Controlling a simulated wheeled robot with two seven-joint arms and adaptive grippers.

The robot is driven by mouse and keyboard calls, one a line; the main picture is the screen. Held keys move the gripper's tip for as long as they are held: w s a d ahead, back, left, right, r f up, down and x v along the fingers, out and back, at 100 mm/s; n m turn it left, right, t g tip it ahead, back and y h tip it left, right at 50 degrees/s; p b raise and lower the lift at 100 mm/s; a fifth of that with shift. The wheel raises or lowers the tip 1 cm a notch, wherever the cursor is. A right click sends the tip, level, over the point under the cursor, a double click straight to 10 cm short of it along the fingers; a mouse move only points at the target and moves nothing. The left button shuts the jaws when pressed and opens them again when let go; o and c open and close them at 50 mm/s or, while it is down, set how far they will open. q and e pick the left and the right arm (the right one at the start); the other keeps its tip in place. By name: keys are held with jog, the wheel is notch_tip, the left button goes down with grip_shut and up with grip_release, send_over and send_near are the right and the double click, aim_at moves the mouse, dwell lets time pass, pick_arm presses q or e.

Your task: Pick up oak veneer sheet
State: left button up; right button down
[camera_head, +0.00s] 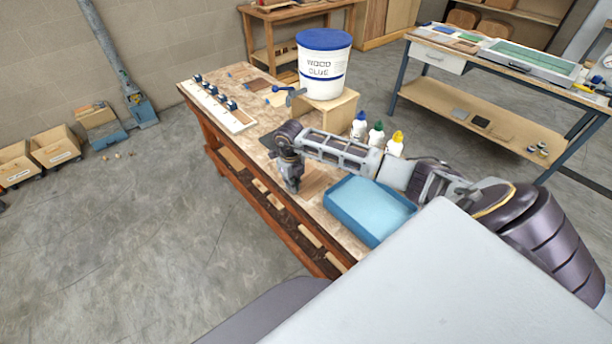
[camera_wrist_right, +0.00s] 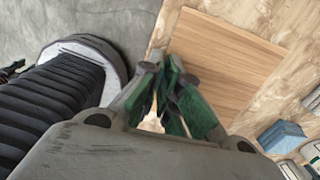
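The oak veneer sheet (camera_wrist_right: 225,60) is a flat, light brown wood-grain sheet on the workbench (camera_wrist_right: 290,25), in the right wrist view. In the head view a part of the sheet (camera_head: 318,180) shows beside my right gripper (camera_head: 292,186), which points down at the bench top. In the right wrist view the green-padded fingers of the right gripper (camera_wrist_right: 168,70) come together at their tips, over the sheet's left edge. The fingers hide part of the sheet. I cannot tell whether the sheet is between the tips. My left gripper is not in view.
A blue tray (camera_head: 368,210) lies right of the gripper. Glue bottles (camera_head: 376,136) stand behind it. A wood glue bucket (camera_head: 323,65) stands on a wooden block (camera_head: 325,110). A white clamp rack (camera_head: 220,105) lies at the bench's far left end.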

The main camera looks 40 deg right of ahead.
jog(key=shift+r, duration=0.1)
dwell(0.3)
notch_tip(320, 180, up, 10)
jog(key=b, duration=0.1)
dwell(0.6)
jog(key=shift+n, duration=0.3)
dwell(0.3)
